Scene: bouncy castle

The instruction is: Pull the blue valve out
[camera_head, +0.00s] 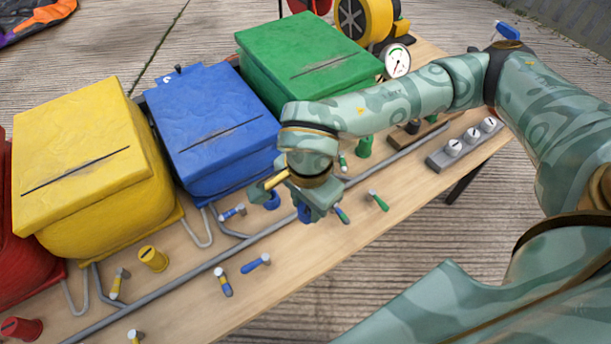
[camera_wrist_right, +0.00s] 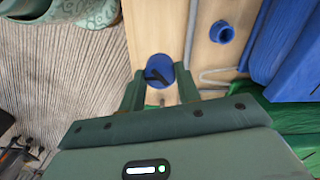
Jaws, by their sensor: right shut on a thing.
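The blue valve (camera_wrist_right: 160,66), a round blue piece with a dark slot or bar on its face, sits between the fingertips of my right gripper (camera_wrist_right: 161,88). In the head view the blue valve (camera_head: 304,212) shows partly below the jaws of my right gripper (camera_head: 300,203), over the table. The jaws are shut on it. A hollow blue socket (camera_wrist_right: 222,32) stands beside it, apart from the valve, and looks empty. In the head view this socket (camera_head: 272,201) is partly hidden by the gripper. My left gripper is out of view.
Yellow (camera_head: 85,150), blue (camera_head: 212,130) and green (camera_head: 305,62) block-shaped bags line the table's back. A grey pipe (camera_head: 185,278), small handled levers and a yellow valve (camera_head: 153,258) lie in front. A gauge (camera_head: 397,61) and switch box (camera_head: 464,145) are at right.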

